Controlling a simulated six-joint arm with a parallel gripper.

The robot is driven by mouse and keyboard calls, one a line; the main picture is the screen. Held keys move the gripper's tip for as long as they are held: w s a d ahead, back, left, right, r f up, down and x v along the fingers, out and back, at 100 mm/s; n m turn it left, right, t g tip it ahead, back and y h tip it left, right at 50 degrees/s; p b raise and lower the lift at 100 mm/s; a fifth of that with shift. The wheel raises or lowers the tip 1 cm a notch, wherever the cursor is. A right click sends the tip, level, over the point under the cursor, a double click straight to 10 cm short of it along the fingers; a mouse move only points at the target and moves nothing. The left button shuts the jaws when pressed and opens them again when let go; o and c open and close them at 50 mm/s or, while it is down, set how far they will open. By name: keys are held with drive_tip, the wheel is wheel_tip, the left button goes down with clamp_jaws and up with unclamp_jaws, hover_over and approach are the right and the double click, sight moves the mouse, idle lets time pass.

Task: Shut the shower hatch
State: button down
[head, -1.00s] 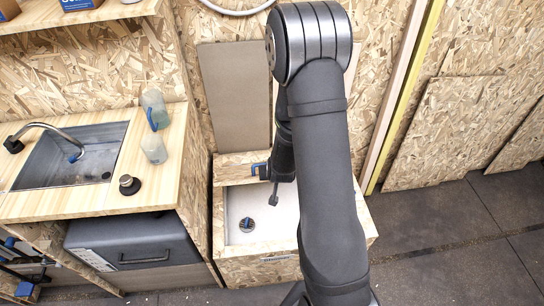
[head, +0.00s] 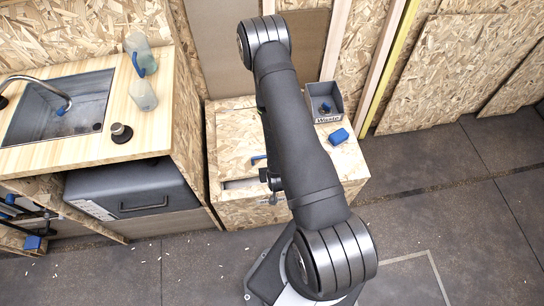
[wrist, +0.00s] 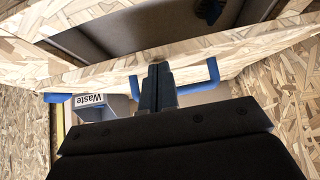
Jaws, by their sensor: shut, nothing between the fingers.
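The shower hatch (head: 236,135) is a chipboard lid on the chipboard box, lowered over most of its opening. The blue handle (head: 258,158) sits near the hatch's front edge, partly hidden by my arm. My gripper (head: 272,186) is shut and empty at the hatch's front edge. In the wrist view my fingertips (wrist: 158,70) overlap the hatch edge (wrist: 110,75); I cannot tell whether they touch it.
A grey bin labelled Waste (head: 325,102) and a blue block (head: 339,136) stand on the box's right part. A counter with a sink (head: 60,108), bottles (head: 142,93) and a dark case (head: 130,190) below is to the left. Floor in front is open.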

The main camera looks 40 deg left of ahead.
drive_tip(key=shift+s+d+f, duration=0.15)
drive_tip(key=shift+f, duration=0.85)
drive_tip(key=shift+s+d+f, duration=0.15)
drive_tip(key=shift+f, duration=0.8)
drive_tip(key=shift+s+d+f, duration=0.15)
drive_tip(key=shift+f, duration=0.85)
drive_tip(key=s+d+f, duration=0.3)
drive_tip(key=s+d, duration=0.3)
drive_tip(key=shift+s+d+f, duration=0.15)
drive_tip(key=shift+s+d, duration=0.2)
drive_tip(key=shift+w, duration=0.1)
drive_tip(key=w+a+r, duration=0.1)
drive_tip(key=w+a, duration=0.1)
drive_tip(key=w+a+r, duration=0.1)
drive_tip(key=w+a, duration=0.1)
drive_tip(key=w+a+r, duration=0.1)
drive_tip(key=w+a, duration=0.1)
drive_tip(key=shift+w+a+r, duration=0.2)
drive_tip(key=shift+w+a, duration=0.15)
drive_tip(key=shift+a, duration=0.05)
drive_tip(key=shift+r, duration=0.25)
